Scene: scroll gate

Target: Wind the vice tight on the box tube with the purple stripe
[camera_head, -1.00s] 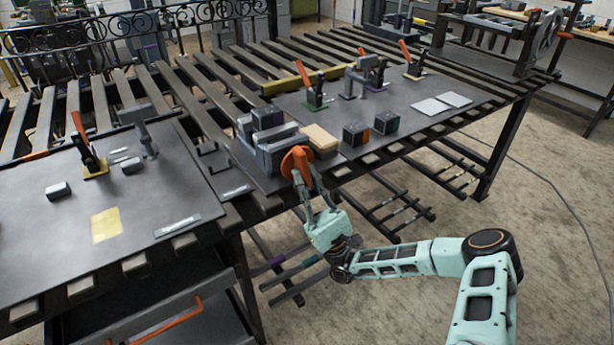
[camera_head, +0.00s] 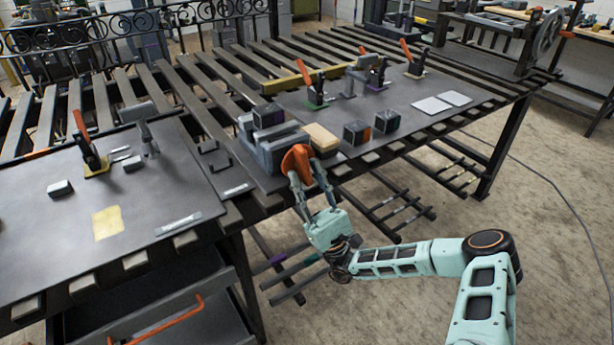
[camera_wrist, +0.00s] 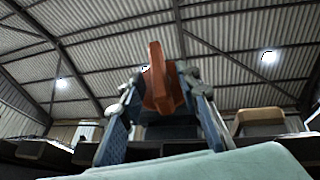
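The grey vice (camera_head: 272,152) stands at the near edge of the right-hand bench plate. Its orange handle (camera_head: 297,160) faces me and also shows in the wrist view (camera_wrist: 160,80). My gripper (camera_head: 306,176) has one finger on each side of the handle and appears shut on it; in the wrist view the fingertips (camera_wrist: 160,82) lie close against its sides. A dark box tube with a purplish face (camera_head: 268,115) sits at the back of the vice. Its contact with the jaws is hard to make out.
Two dark cubes, one with an orange stripe (camera_head: 357,132) and one with a green edge (camera_head: 386,122), stand right of the vice beside a tan block (camera_head: 320,138). Toggle clamps (camera_head: 314,90) stand behind. A second plate (camera_head: 60,210) lies left; open floor is at right.

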